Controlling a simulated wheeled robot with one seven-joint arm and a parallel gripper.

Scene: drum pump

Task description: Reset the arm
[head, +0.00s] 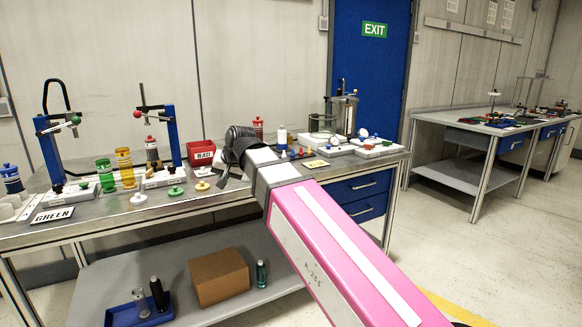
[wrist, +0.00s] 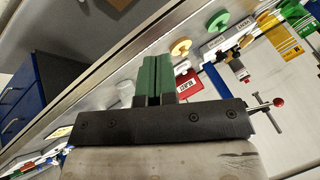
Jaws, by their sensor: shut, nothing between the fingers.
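My gripper (wrist: 155,62) shows in the wrist view with its two green fingers pressed together and nothing between them. Its black body spans the lower middle of that view. In the head view my pink and white arm reaches from the lower right to the workbench (head: 95,230), and the dark gripper end (head: 238,142) is over the bench. The fingertips are hard to make out there. The gripper holds nothing. I cannot tell how high it is above the bench top.
A red bin (head: 203,153) is just left of my gripper. Left of it are pump stands (head: 165,135), a yellow bottle (head: 124,165) and a green bottle (head: 105,175). A glass vessel apparatus (head: 345,115) stands to the right. A cardboard box (head: 218,276) sits on the lower shelf.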

